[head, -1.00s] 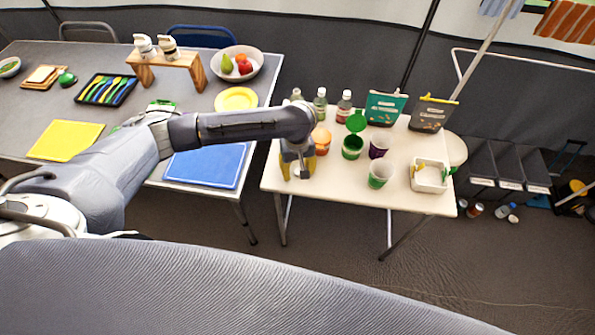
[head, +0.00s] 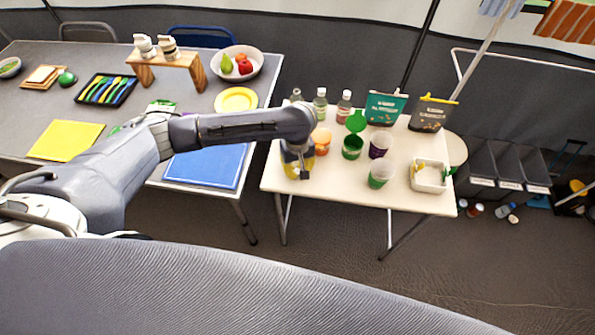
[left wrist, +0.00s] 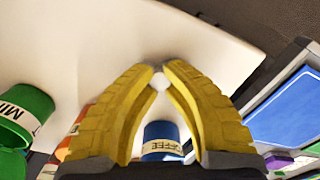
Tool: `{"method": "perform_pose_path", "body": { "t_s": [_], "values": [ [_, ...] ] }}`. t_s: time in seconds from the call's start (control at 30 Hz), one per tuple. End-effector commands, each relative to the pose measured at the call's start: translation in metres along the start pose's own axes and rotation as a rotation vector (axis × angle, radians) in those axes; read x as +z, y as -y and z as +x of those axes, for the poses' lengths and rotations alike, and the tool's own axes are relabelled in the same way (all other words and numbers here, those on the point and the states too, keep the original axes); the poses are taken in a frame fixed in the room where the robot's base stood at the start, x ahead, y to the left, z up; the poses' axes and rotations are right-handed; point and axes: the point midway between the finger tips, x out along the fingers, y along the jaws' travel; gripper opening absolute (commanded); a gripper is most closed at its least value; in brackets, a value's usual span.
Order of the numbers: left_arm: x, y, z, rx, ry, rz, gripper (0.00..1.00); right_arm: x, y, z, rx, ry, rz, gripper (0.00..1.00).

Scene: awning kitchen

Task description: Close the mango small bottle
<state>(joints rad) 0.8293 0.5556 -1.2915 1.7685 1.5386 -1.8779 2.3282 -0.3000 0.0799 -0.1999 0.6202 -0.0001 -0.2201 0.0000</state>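The orange small container (head: 321,137), which I take to be the mango bottle, stands on the cream table just right of my left gripper (head: 300,172). In the left wrist view an orange piece with a white label (left wrist: 77,125) shows partly behind a finger; I cannot tell how its lid sits. The yellow fingers of my left gripper (left wrist: 164,72) come together at the tips. A small white patch lies between them, unidentified; no bottle is visibly held. A blue container labelled coffee (left wrist: 162,140) shows beyond the fingers. My right gripper is not in view.
A green container (head: 352,147) with a raised green lid stands right of the orange one; a purple cup (head: 380,145), a green-and-white cup (head: 381,173) and a white tub (head: 429,188) stand further right. Bottles stand behind. The cream table's (head: 335,190) front is clear.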

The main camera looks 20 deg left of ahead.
Motion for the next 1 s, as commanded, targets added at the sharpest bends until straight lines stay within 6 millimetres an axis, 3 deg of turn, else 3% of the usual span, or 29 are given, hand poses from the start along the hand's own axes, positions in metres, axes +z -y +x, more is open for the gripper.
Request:
{"method": "perform_pose_path", "body": {
  "t_s": [0.37, 0.57, 1.0],
  "values": [
    [0.0, 0.0, -0.003, 0.0, -0.001, 0.0, 0.01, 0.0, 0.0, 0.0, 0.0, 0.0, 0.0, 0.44],
    [-0.001, -0.001, -0.018, 0.002, -0.003, 0.001, 0.01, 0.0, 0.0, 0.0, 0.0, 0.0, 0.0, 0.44],
    [-0.002, -0.001, -0.111, 0.003, -0.005, 0.003, 0.01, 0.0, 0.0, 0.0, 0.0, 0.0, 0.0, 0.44]
  ]
}}
